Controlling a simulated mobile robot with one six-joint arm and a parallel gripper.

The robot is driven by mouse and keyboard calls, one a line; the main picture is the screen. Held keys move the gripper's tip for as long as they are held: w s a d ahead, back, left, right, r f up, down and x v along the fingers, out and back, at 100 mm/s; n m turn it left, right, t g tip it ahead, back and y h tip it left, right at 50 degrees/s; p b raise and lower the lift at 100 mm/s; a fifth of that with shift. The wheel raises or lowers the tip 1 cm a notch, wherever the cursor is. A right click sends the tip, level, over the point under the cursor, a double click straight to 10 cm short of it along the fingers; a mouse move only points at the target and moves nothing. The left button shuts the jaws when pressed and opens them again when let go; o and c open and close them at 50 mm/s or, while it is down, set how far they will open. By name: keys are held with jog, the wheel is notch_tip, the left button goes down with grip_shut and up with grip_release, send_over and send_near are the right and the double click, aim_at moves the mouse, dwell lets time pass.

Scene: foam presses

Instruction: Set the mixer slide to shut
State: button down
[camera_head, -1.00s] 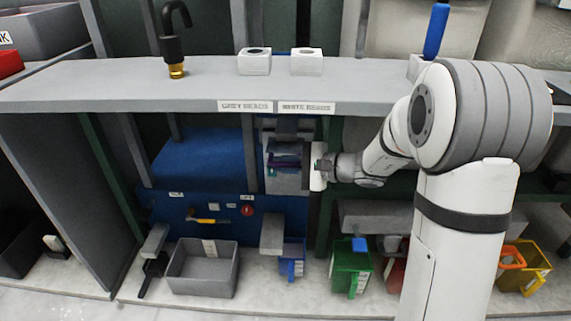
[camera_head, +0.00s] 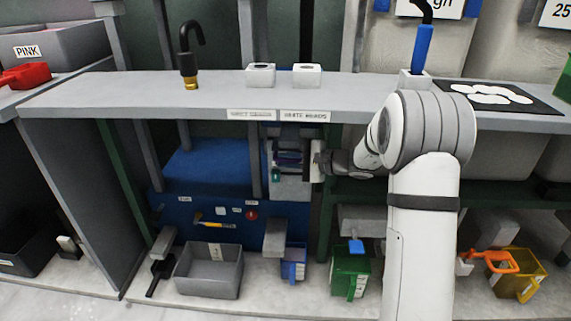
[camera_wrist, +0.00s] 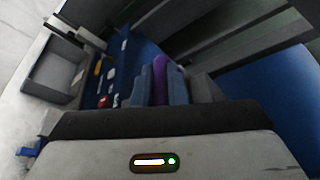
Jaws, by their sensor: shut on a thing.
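In the wrist view my gripper (camera_wrist: 160,88) is shut on a purple piece (camera_wrist: 160,72), with a grey-blue finger on each side of it. In the head view my gripper (camera_head: 298,160) reaches from the right into a grey housing (camera_head: 291,188) under the shelf. The purple piece (camera_head: 289,155) shows small there, with a teal part (camera_head: 276,175) beside it. I cannot tell for sure that the purple piece is the mixer slide's handle, nor how far the slide stands open.
A blue panel (camera_head: 236,233) with a yellow handle (camera_head: 211,223) and a red knob (camera_head: 251,215) is left of and below the housing. A grey bin (camera_head: 209,285), a blue bin (camera_head: 294,268) and a green bin (camera_head: 350,280) stand below.

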jog(key=shift+w+a+r, duration=0.15)
jog(key=shift+r, duration=0.05)
jog(key=c, duration=1.8)
grip_release()
jog(key=shift+w+f, duration=0.1)
jog(key=o, duration=0.3)
jog(key=shift+f, duration=0.1)
jog(key=shift+o, duration=0.2)
jog(key=p+v, duration=0.2)
jog(key=v, duration=0.6)
jog(key=shift+p, duration=0.35)
